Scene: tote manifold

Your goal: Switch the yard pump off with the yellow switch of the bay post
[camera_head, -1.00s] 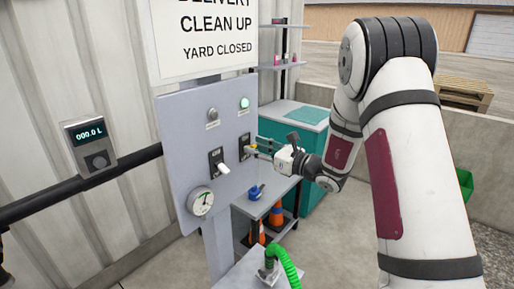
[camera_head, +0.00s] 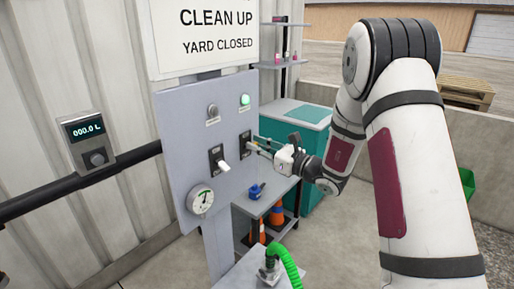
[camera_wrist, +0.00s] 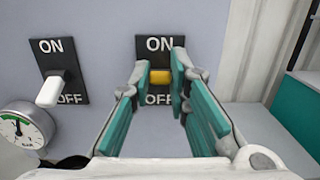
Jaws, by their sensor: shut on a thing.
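The yellow switch (camera_wrist: 160,77) sits on a black plate (camera_wrist: 154,47) between the ON and OFF labels in the wrist view. My gripper (camera_wrist: 162,82) is shut on it, with one teal-padded finger on each side. In the head view my gripper (camera_head: 256,147) reaches the right side of the grey bay post panel (camera_head: 180,145), and the yellow lever is mostly hidden by the fingers. Above it a green lamp (camera_head: 245,100) is lit. A white switch (camera_head: 223,167) stands to the left, and it also shows in the wrist view (camera_wrist: 48,92).
A grey, unlit lamp (camera_head: 213,111) and a gauge (camera_head: 200,199) are on the panel. A meter (camera_head: 89,140) reads 000.0 L. A small table (camera_head: 275,193) with a blue item (camera_head: 256,191) stands below my gripper. A green hose (camera_head: 290,262) is in front.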

